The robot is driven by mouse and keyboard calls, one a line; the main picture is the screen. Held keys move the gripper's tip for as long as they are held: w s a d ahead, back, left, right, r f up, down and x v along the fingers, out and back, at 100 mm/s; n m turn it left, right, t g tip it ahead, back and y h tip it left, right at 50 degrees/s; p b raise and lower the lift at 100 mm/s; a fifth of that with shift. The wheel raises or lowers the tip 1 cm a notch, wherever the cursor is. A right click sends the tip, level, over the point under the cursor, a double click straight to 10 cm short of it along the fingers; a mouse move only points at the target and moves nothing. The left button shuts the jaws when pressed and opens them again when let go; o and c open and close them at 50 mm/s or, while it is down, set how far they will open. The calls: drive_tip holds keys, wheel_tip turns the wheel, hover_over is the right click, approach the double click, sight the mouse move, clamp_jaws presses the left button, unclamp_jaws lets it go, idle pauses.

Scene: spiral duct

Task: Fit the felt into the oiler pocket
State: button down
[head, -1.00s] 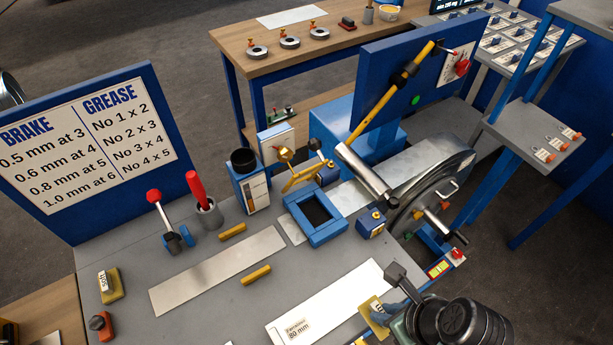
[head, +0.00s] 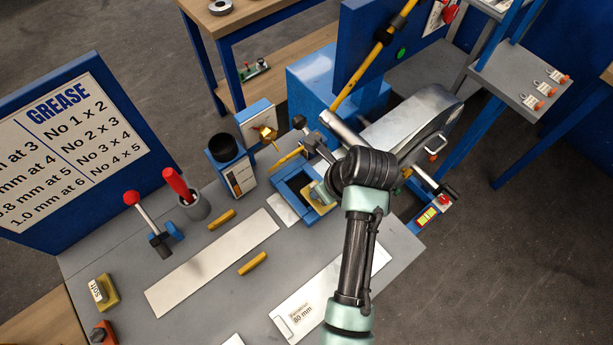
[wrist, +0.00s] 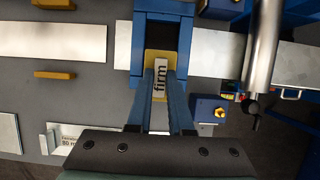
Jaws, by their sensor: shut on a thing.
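The felt (wrist: 154,57) is a yellow-edged pad with a pale label reading "firm". My gripper (wrist: 160,88) is shut on it, with a blue finger on each side. The oiler pocket (wrist: 138,40) is a blue square frame with a dark opening. In the wrist view the felt overlaps the near part of the frame and opening, and the far part of the opening stays uncovered. The head view shows the felt (head: 318,196) over the right part of the pocket (head: 285,193). I cannot tell the height gap between felt and pocket.
A yellow pad marked "soft" (head: 103,291) lies at the bench's left. A black-topped blue box (head: 230,163), a brass-fitted post (head: 262,133) and a silver cylinder (wrist: 262,45) stand close around the pocket. A blue block with a yellow knob (wrist: 209,108) is right of it.

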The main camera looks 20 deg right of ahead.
drive_tip(key=w, duration=0.1)
drive_tip(key=w+a, duration=0.1)
drive_tip(key=w, duration=0.2)
drive_tip(key=shift+w+a, duration=0.1)
drive_tip(key=shift+a, duration=0.25)
drive_tip(key=shift+w+f, duration=0.1)
drive_tip(key=shift+w, duration=0.05)
drive_tip(key=shift+f+p, duration=0.4)
drive_tip(key=shift+f, duration=1.3)
drive_tip(key=c, duration=0.8)
unclamp_jaws()
drive_tip(key=shift+f, duration=0.1)
